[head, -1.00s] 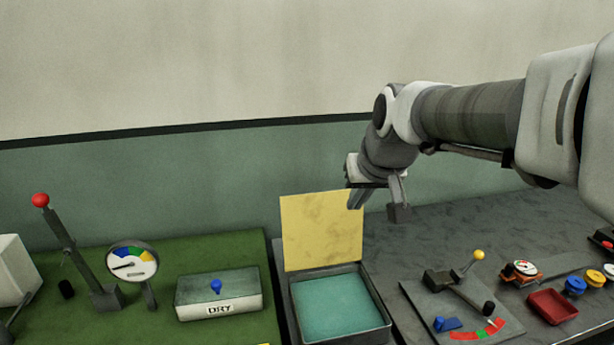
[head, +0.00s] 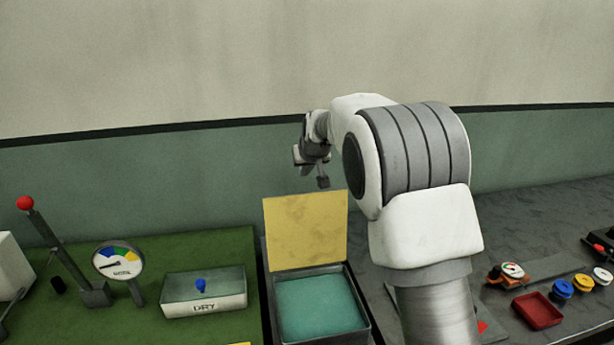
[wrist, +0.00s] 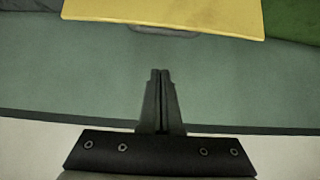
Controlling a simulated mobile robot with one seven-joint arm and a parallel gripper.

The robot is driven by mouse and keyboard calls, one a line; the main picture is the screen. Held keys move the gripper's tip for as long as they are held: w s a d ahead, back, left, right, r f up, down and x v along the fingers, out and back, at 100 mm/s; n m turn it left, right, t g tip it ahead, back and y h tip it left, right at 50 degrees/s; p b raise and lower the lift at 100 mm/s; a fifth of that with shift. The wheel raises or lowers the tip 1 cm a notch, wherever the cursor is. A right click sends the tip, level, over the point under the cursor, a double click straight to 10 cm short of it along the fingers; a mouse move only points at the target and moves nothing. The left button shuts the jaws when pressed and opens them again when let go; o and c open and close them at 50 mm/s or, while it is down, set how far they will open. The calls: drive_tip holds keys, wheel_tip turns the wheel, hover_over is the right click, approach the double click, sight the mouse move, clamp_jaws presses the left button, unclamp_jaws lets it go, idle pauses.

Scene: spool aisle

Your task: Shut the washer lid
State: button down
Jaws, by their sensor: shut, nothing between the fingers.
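The washer is a dark open box (head: 367,325) with a teal inside, and its yellow lid (head: 305,230) stands upright at the back edge. My gripper (head: 323,183) is above and behind the lid, near the lid's top edge in the head view. In the wrist view my gripper (wrist: 161,75) shows its two fingers together with nothing between them. The yellow lid (wrist: 165,12) lies across the top of that view, apart from the fingertips, with the green wall between.
A DRY box (head: 205,292) with a blue knob, a dial gauge (head: 118,262) and a red-knobbed lever (head: 55,245) stand on the green mat at left. A red tray (head: 538,311) and several coloured spools lie at right. My arm hides much of the lever panel.

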drive_tip(key=shift+w+a+f+p, duration=0.1)
drive_tip(key=shift+w+f+p, duration=0.2)
drive_tip(key=shift+f, duration=0.8)
drive_tip(key=shift+w+f+p, duration=0.25)
drive_tip(key=shift+w+f, duration=0.05)
drive_tip(key=shift+f, duration=0.85)
drive_tip(key=shift+w+a+f+p, duration=0.1)
drive_tip(key=shift+w+f+p, duration=0.2)
drive_tip(key=shift+f, duration=0.8)
drive_tip(key=shift+s+b, duration=0.15)
drive_tip(key=shift+b, duration=0.25)
